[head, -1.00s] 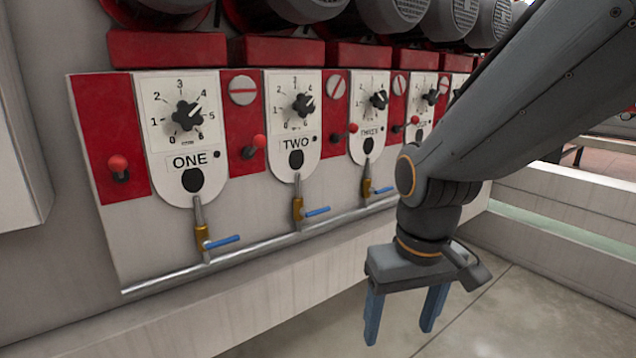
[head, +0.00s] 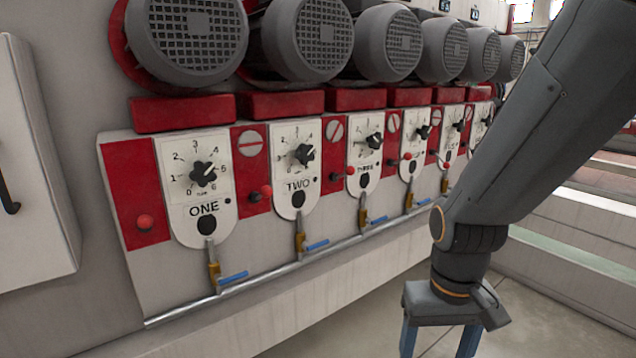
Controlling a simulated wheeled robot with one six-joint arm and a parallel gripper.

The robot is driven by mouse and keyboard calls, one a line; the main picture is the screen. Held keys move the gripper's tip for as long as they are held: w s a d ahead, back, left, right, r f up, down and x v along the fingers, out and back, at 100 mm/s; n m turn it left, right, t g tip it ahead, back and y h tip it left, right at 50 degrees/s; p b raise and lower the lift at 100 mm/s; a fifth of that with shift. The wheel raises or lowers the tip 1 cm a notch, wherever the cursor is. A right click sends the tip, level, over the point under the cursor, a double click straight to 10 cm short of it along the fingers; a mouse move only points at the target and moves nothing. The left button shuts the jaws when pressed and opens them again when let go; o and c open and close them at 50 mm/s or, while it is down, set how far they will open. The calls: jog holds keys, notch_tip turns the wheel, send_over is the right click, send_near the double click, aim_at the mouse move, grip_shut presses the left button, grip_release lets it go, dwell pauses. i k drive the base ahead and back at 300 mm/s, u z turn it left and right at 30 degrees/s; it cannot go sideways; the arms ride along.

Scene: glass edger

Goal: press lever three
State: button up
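The plate marked THREE (head: 364,157) is on the machine panel, third from the left, with a black dial. A red-knobbed lever (head: 350,171) sticks out on the red strip just left of it. Another red-knobbed lever (head: 407,156) is to its right; I cannot tell for sure which belongs to THREE. A brass valve with a blue handle (head: 379,220) is below the plate. My gripper (head: 438,342) points down at the lower right, apart from the panel. Its fingers are spread with nothing seen between them; the fingertips are cut off by the frame's bottom edge.
Plates ONE (head: 205,208) and TWO (head: 297,185) have similar levers and valves. A metal pipe (head: 270,272) runs below them. Grey motors (head: 390,42) jut out above. A grey cabinet (head: 35,160) stands at the left.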

aim_at(350, 170)
jog(key=z, duration=0.05)
jog(key=k, duration=0.65)
jog(key=z, duration=0.55)
jog(key=i, duration=1.15)
jog(key=u, duration=0.65)
jog(key=i, duration=0.5)
jog(key=u, duration=0.55)
